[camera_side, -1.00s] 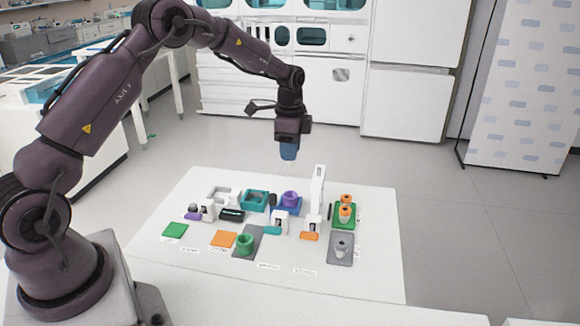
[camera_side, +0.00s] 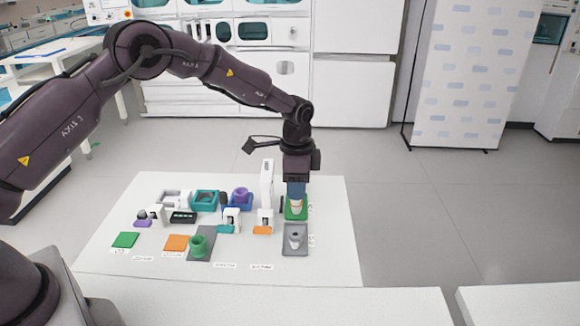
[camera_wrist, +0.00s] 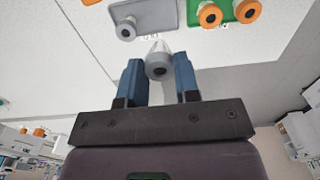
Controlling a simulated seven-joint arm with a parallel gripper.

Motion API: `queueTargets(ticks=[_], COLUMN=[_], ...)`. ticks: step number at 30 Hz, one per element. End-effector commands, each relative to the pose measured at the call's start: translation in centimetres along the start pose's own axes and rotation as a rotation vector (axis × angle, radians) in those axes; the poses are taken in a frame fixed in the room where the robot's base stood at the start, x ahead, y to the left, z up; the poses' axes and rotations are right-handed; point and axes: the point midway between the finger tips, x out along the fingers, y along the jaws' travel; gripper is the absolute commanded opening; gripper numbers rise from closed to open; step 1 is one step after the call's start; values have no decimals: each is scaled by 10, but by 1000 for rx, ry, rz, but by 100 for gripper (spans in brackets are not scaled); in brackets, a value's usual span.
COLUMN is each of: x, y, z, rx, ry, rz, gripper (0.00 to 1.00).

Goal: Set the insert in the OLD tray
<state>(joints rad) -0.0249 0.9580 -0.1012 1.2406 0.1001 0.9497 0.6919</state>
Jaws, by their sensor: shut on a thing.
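My gripper (camera_side: 297,198) is low over the green tray (camera_side: 288,215) at the table's right. In the wrist view, my gripper (camera_wrist: 159,78) is shut on a grey ring-shaped insert (camera_wrist: 158,68) with a dark hole and a pale, see-through cone beyond it. The green tray (camera_wrist: 222,8) also shows there, with two orange ring-shaped pieces. Beside it is the grey tray (camera_wrist: 157,15) with a grey insert (camera_wrist: 124,33); in the side view that insert (camera_side: 295,240) stands upright. The tray labels are too small to read. My gripper partly hides the green tray in the side view.
A tall white post (camera_side: 266,185) stands close left of my gripper. Further left are a purple cup (camera_side: 242,195), a teal box (camera_side: 205,199), a green cup (camera_side: 198,246), an orange pad (camera_side: 175,243) and a green pad (camera_side: 125,240). The table's front edge is clear.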

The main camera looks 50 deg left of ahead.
Motion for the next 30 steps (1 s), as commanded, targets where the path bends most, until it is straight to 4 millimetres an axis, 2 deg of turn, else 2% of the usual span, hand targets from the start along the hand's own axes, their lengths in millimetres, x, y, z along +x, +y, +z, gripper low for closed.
queueTargets(ticks=[3,6,21,30], x=[20,30,70,81], y=[0,0,0,-1], z=[0,0,0,0], rx=[1,1,1,1], ry=[-2,0,0,2], rz=[1,-1,0,-2], gripper=[15,15,15,15])
